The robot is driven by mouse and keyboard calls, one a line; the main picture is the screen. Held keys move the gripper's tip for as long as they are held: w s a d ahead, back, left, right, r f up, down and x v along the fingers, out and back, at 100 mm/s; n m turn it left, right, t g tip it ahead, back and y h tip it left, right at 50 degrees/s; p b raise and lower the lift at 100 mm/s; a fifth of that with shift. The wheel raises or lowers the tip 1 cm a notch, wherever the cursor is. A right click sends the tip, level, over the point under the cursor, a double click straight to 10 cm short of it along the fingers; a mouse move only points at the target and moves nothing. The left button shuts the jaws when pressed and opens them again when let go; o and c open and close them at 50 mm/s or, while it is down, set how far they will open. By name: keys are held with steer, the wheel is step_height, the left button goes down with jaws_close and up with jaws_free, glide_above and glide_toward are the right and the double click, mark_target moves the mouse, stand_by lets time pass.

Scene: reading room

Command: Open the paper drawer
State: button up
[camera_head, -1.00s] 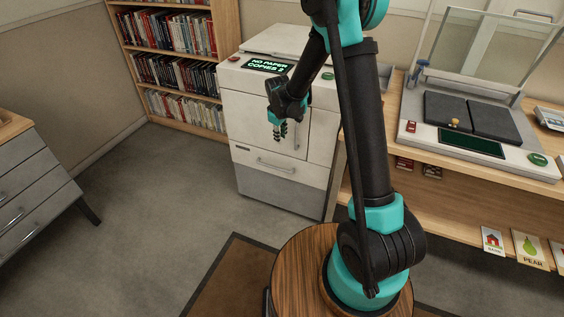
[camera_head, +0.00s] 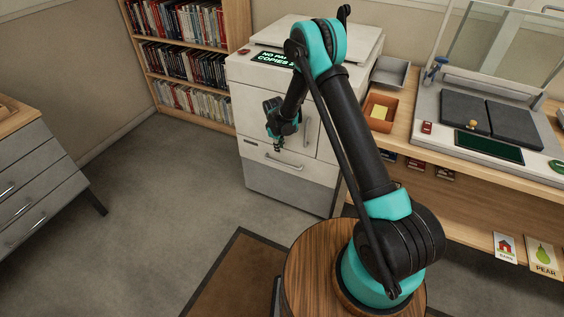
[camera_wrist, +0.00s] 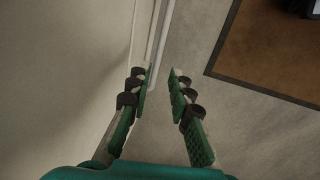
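The white copier (camera_head: 262,95) stands by the wall, its display (camera_head: 273,58) partly hidden by my arm; I can read "NO PA" and "COPIES". Its paper drawer (camera_head: 257,157) is the white front panel below the upper door and looks shut. The drawer's horizontal handle (camera_head: 285,164) is at the middle of that panel. My gripper (camera_head: 279,147) points down in front of the copier, just above the handle. In the wrist view my gripper (camera_wrist: 160,80) is open, its two green fingers apart. A pale bar or edge lies beyond the fingertips; I cannot tell which.
A bookcase (camera_head: 183,60) stands left of the copier. A wooden counter (camera_head: 405,125) with an orange tray (camera_head: 380,112) and a flat device (camera_head: 485,125) is at the right. A grey drawer cabinet (camera_head: 38,180) stands at far left.

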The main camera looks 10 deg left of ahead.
mark_target(282, 164)
steer(key=f, duration=0.4)
steer(key=w+f, duration=0.1)
steer(key=f, duration=0.3)
steer(key=w+f, duration=0.1)
steer(key=f, duration=0.3)
steer(key=shift+w+d, duration=0.1)
steer(key=shift+d, duration=0.3)
steer(key=shift+c, duration=0.2)
jaws_close()
